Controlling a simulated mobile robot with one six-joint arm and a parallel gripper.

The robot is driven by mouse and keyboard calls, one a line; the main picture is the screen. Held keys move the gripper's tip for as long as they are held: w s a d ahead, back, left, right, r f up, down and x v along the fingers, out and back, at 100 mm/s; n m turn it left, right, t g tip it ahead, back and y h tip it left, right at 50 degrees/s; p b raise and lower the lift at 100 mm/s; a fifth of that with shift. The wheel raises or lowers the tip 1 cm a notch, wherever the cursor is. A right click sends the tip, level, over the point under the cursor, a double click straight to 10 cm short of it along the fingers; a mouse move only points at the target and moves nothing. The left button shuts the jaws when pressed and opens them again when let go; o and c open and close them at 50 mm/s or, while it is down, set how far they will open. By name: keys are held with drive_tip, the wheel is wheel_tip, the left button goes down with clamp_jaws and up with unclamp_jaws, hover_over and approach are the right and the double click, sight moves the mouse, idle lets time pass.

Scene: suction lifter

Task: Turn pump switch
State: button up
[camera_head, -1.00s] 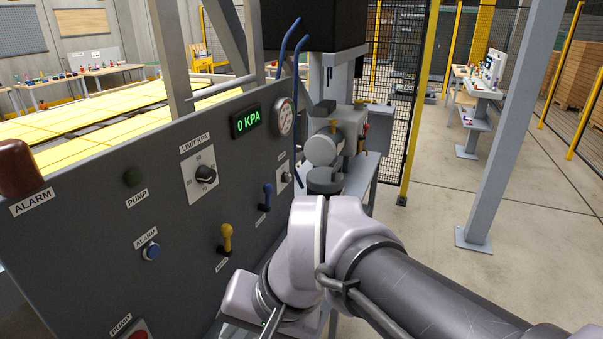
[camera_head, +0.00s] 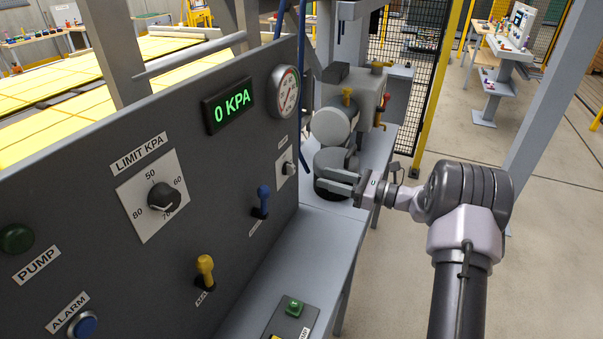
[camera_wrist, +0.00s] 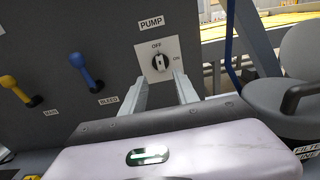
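The pump switch (camera_wrist: 160,62) is a small dark rotary knob with a light pointer on a white plate marked OFF at the top and ON at the right. Its pointer stands roughly upright, toward OFF. In the head view the switch (camera_head: 289,168) is at the right end of the dark panel. My gripper (camera_wrist: 163,80) is open, its two fingers apart and pointing at the panel just below the switch in the wrist view. I see nothing between them. In the head view my gripper (camera_head: 326,179) is right of the switch, apart from the panel.
A blue lever (camera_head: 262,202) and a yellow lever (camera_head: 205,272) stick out left of the switch. The display (camera_head: 229,106) reads 0 KPA beside a round gauge (camera_head: 284,92). A grey pump machine (camera_head: 332,127) stands behind my gripper. The bench (camera_head: 265,285) below is mostly clear.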

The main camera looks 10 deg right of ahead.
sight(290, 169)
drive_tip(key=b+x, duration=0.1)
drive_tip(key=x, duration=0.8)
drive_tip(key=shift+b, duration=0.3)
clamp_jaws()
